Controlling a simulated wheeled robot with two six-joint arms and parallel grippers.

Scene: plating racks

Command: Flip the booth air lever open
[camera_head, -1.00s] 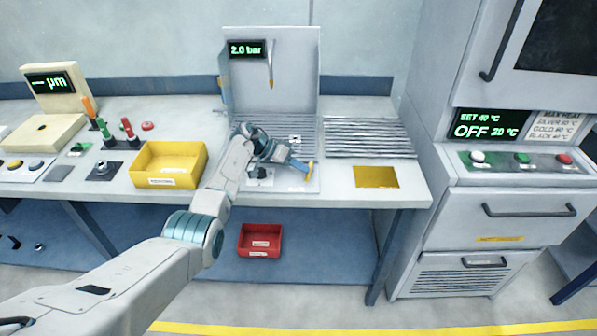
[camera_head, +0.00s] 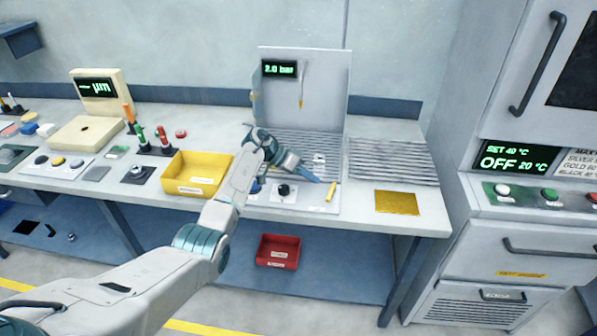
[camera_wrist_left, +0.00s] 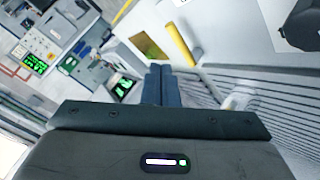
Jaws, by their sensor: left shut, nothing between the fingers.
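The booth air lever is a short yellow handle (camera_head: 331,191) on the front ledge of the grey booth (camera_head: 335,95). In the head view it points toward the front edge, right of a black knob (camera_head: 285,191). My left gripper (camera_head: 314,179) is shut and empty, its blue fingertips just left of the lever and slightly behind it. In the left wrist view the shut fingers (camera_wrist_left: 162,82) point toward the yellow lever (camera_wrist_left: 179,45), with a small gap seen between them. The lever's pivot is hard to make out. My right gripper is in neither view.
The booth display (camera_head: 279,68) reads 2.0 bar. A yellow bin (camera_head: 197,190) stands left of my left forearm. A slatted rack (camera_head: 392,160) and a gold plate (camera_head: 397,202) lie to the right. A red bin (camera_head: 278,268) sits below the bench. An oven cabinet (camera_head: 480,235) stands at right.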

